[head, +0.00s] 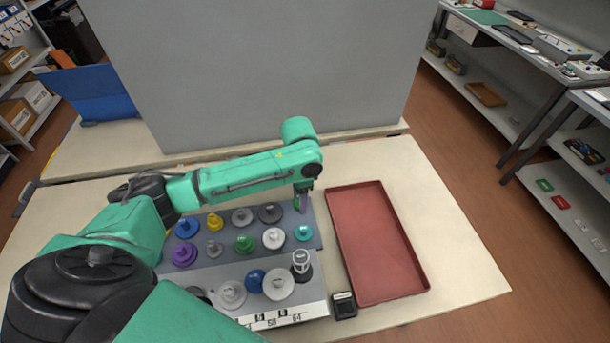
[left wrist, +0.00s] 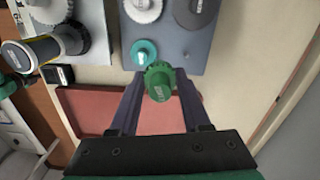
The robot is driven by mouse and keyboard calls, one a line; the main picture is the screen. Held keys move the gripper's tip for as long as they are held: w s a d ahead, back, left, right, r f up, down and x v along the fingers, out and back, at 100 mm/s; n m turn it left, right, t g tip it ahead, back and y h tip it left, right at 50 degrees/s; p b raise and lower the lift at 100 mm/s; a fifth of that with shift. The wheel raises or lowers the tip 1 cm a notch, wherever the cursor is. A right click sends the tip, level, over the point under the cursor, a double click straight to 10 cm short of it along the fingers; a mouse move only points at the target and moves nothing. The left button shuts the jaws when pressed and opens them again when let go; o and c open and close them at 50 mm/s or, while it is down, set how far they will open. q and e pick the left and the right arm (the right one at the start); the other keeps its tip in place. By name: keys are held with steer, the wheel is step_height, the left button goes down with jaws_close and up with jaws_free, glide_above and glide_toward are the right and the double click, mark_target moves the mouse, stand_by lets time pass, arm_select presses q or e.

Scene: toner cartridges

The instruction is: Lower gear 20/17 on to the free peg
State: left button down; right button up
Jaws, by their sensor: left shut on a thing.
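My left gripper (head: 303,203) is at the far right corner of the grey gear rack (head: 222,265). In the left wrist view the gripper (left wrist: 158,92) is shut on a green gear (left wrist: 158,80), which has a small label on its hub. The gear looks to be above the rack's edge, near the teal gear (left wrist: 144,52). The rack corner between the teal gear and the dark grey gear (left wrist: 195,14) carries no gear. A small pale spot there may be the free peg (left wrist: 187,55), but I cannot tell clearly. My right gripper is not in view.
A red tray (head: 422,283) lies to the right. A small black box (head: 344,305) sits near the front edge.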

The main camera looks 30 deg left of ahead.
arm_select(q)
steer(key=w+a+f+m+b, duration=0.1)
steer(key=b, duration=0.1)
steer(key=w+a+f+m+b, duration=0.1)
steer(key=w+f+m, duration=0.1)
steer(key=w+a+f+m+b, duration=0.1)
steer(key=f+m+b, duration=0.1)
steer(key=shift+w+b, duration=0.15)
steer(key=shift+b, duration=0.15)
steer(key=shift+r+p, duration=0.3)
steer(key=shift+p, duration=0.6)
steer(key=shift+r+p, duration=0.1)
steer(key=shift+p, duration=0.4)
